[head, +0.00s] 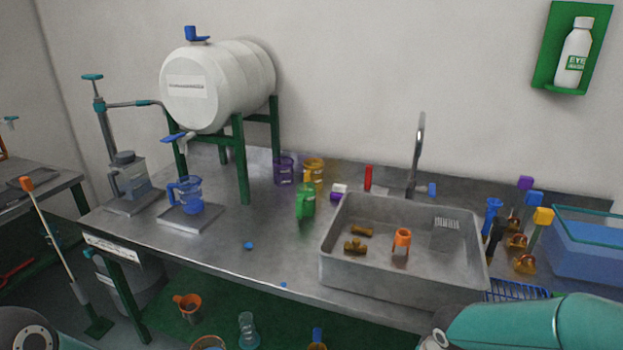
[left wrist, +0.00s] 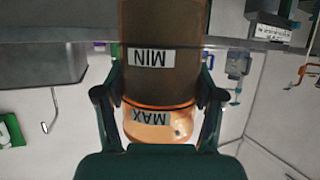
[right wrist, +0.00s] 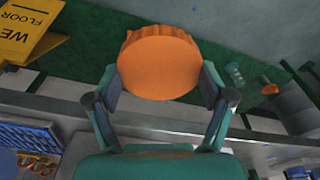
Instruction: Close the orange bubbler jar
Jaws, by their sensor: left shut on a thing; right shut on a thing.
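The orange bubbler jar (left wrist: 158,80), see-through with darker liquid and MIN and MAX labels upside down, fills the middle of the left wrist view. My left gripper (left wrist: 156,92) is shut around its sides. The jar's mouth is not clearly visible. My right gripper (right wrist: 160,78) is shut on a round orange lid (right wrist: 158,62) with a ridged edge, held by its sides in the right wrist view. The jar and lid are apart in separate views, and how far apart I cannot tell. Neither gripper shows in the head view, only my arm links at its bottom corners.
A steel bench carries a sink (head: 400,275), a white barrel (head: 218,85) on a green stand, and a blue jug (head: 186,194). Purple, yellow and green (head: 306,200) jugs stand behind. The bench's front left stretch is mostly clear. A yellow floor sign (right wrist: 28,30) stands below.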

